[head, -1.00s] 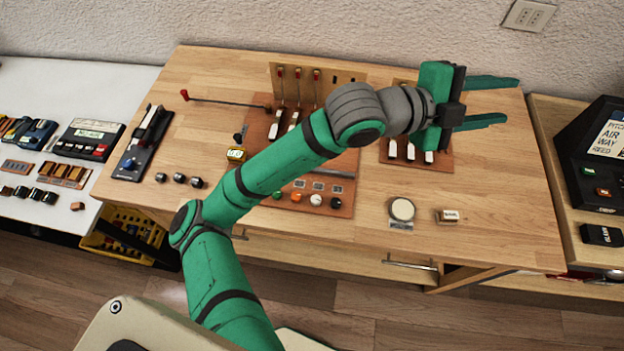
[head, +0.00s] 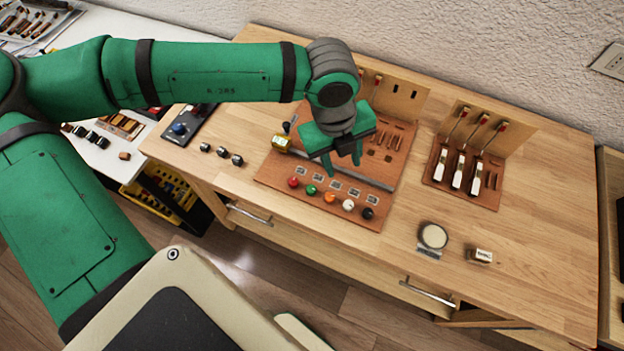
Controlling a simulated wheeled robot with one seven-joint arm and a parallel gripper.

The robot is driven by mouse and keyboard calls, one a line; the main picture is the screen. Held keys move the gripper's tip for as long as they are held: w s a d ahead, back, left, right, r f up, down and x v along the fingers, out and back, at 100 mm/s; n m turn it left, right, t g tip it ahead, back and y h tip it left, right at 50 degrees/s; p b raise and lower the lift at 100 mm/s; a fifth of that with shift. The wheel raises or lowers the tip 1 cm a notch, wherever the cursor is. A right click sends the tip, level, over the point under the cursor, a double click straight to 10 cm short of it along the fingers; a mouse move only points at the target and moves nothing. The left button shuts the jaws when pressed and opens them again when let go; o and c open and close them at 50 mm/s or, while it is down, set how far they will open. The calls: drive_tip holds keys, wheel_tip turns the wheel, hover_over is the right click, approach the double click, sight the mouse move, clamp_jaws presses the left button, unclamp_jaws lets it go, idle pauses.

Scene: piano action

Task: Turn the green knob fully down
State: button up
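The green knob (head: 311,190) sits in a row of coloured knobs along the front of the brown board, between the red knob (head: 293,182) and the orange knob (head: 330,197). A small labelled plate lies behind it. My gripper (head: 343,169) points down over the board, behind and to the right of the green knob, apart from it. Its two fingers are spread with nothing seen between them. My gripper and forearm hide part of the back of the board.
The white knob (head: 348,206) and the black knob (head: 368,213) stand to the right in the same row. A second board with white keys (head: 457,180) is further right. A round white disc (head: 433,236) and a small block (head: 481,256) lie at the front right. Bare wood lies between the boards.

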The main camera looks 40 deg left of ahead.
drive_tip(key=g+y, duration=0.1)
drive_tip(key=g, duration=0.1)
hover_over(310, 189)
drive_tip(key=shift+n, duration=0.3)
wheel_tip(310, 189, down, 11)
drive_tip(key=shift+r, duration=0.1)
